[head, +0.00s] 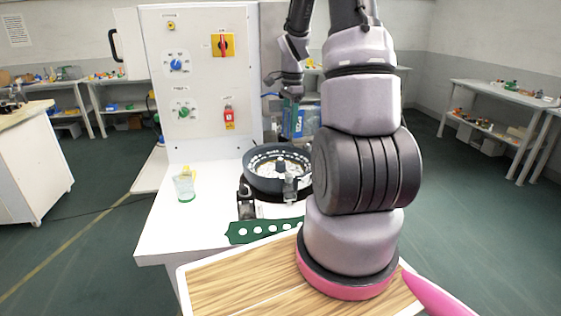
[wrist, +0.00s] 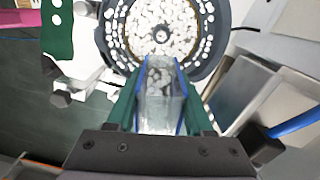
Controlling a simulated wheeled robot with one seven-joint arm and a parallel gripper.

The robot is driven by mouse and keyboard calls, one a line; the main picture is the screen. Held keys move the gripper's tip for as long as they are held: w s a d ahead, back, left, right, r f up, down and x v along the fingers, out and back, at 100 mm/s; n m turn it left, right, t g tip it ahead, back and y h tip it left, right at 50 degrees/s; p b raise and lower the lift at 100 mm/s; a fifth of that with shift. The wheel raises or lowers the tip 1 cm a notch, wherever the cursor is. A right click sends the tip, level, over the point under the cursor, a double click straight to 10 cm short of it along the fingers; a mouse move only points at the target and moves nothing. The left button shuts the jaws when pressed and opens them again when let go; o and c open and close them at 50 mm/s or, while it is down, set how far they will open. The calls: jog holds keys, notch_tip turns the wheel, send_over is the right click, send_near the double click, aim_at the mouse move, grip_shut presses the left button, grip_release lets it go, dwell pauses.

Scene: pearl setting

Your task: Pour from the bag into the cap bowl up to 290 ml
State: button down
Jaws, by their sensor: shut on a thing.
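The bag (wrist: 160,105) is clear with blue side edges, and some pale pieces show inside it in the wrist view. My gripper (wrist: 162,100) has green fingers on both sides of the bag and is shut on it. The bag's far end points at the near rim of the cap bowl and overlaps it in the picture. The cap bowl (wrist: 112,48) is a dark ring with holes and many white pieces inside; it also shows in the head view (head: 250,184) on the white bench.
A clear cup (head: 186,187) is left on the white bench (head: 180,228). A green perforated strip (head: 240,233) lies before the bowl. A white control panel (head: 195,135) rises behind.

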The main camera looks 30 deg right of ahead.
dwell(0.5)
jog(key=shift+a+f+h, duration=0.5)
jog(key=shift+f+h, duration=0.25)
jog(key=shift+h, duration=0.35)
dwell(2.0)
jog(key=shift+d+r+y, duration=0.35)
jog(key=shift+r+y, duration=0.05)
jog(key=shift+d+r+y, duration=0.25)
jog(key=shift+r+y, duration=0.15)
jog(key=shift+y, duration=0.1)
jog(key=shift+d+y, duration=0.1)
jog(key=shift+y, duration=0.2)
jog(key=shift+f, duration=0.1)
